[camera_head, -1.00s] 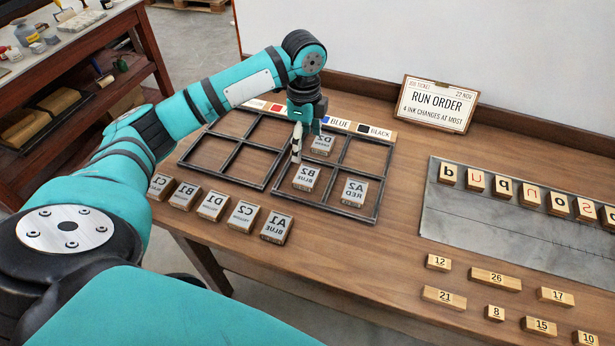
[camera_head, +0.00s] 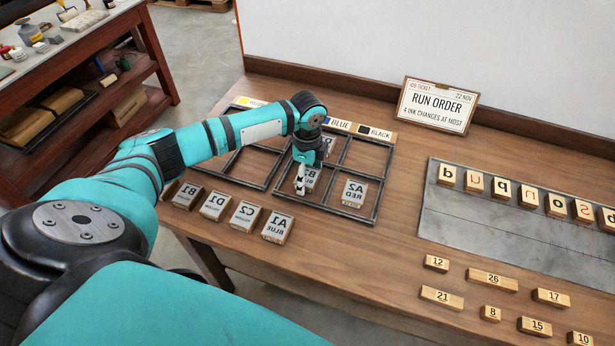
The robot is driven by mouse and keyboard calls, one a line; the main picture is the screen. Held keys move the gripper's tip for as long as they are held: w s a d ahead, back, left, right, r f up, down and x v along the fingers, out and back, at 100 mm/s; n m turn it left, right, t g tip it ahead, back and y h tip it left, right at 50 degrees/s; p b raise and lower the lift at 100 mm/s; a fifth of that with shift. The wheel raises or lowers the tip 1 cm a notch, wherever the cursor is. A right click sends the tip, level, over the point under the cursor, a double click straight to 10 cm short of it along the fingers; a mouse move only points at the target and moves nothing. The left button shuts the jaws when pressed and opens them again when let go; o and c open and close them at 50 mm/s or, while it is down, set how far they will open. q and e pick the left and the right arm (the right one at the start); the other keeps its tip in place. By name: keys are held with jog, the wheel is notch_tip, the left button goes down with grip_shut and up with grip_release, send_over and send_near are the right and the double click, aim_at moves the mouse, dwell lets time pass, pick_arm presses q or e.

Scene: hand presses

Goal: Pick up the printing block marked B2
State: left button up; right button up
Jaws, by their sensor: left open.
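The printing block B2 (camera_head: 313,177) lies in the near-left compartment of the right-hand dark metal frame (camera_head: 346,213). Its mirrored label reads B2 and BLUE, and the gripper covers its left part. My left gripper (camera_head: 301,186) points down at the block's left side, open and with nothing seen between its fingers. I cannot tell whether it touches the block. My right gripper is out of view.
Block A2 (camera_head: 354,193) lies in the compartment to the right. Block D2 (camera_head: 329,144) behind is partly hidden by my arm. Loose blocks, including A1 (camera_head: 278,226) and C2 (camera_head: 244,216), line the table's front. The far-right compartment (camera_head: 366,155) is empty.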

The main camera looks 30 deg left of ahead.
pick_arm(q)
jog(key=shift+c, duration=0.3)
jog(key=c, duration=0.9)
jog(key=shift+c, duration=0.2)
jog(key=shift+r, duration=0.15)
